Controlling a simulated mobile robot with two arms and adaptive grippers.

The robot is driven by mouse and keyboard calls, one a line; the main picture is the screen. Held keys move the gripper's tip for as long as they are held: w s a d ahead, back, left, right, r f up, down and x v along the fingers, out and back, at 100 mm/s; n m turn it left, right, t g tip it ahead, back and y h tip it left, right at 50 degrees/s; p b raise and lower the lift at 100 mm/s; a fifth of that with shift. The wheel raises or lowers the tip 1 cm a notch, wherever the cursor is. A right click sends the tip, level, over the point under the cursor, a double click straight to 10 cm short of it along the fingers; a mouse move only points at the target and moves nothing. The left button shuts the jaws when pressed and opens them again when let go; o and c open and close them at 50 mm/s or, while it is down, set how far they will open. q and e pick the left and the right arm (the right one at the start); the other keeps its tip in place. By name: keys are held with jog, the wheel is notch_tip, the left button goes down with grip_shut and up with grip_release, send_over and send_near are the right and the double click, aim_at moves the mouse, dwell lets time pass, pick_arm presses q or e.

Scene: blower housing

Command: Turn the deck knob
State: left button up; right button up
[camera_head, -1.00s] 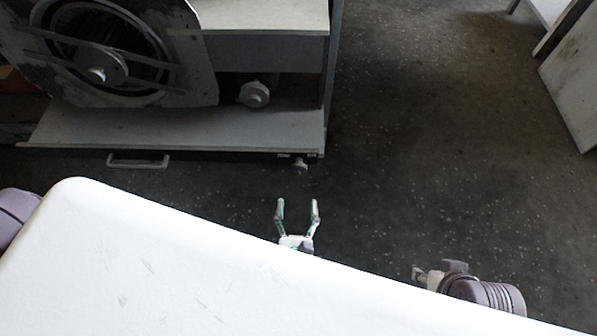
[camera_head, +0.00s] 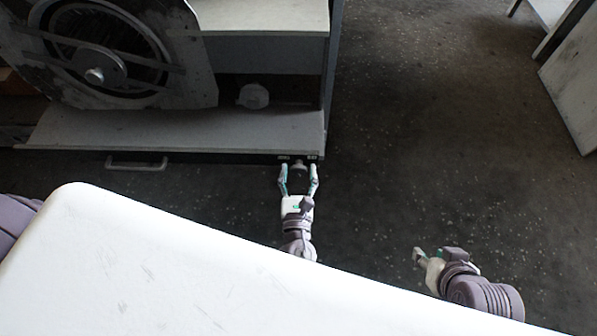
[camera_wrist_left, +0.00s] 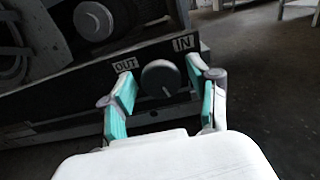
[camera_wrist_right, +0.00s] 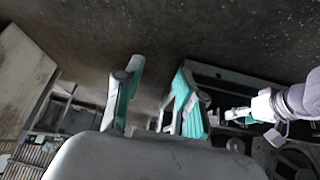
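The deck knob is a dark round knob (camera_wrist_left: 161,78) on the front edge of the blower housing's deck, between an "OUT" label (camera_wrist_left: 125,65) and an "IN" label (camera_wrist_left: 183,43) in the left wrist view. In the head view the knob (camera_head: 299,166) is small, at the deck's right front corner. My left gripper (camera_head: 298,178) is open, its fingers on either side of the knob. In the left wrist view its teal pads (camera_wrist_left: 166,95) flank the knob, with gaps visible. My right gripper (camera_head: 420,258) is away to the right; its fingers show apart in the right wrist view (camera_wrist_right: 157,85).
A handle (camera_head: 137,164) sits on the front edge. Open dark floor (camera_head: 450,130) lies to the right; a pale panel (camera_head: 575,85) stands far right.

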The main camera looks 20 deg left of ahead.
pick_arm(q)
jog(key=c, duration=0.9)
jog(key=shift+o, duration=0.2)
pick_arm(e)
jog(key=shift+w, duration=0.1)
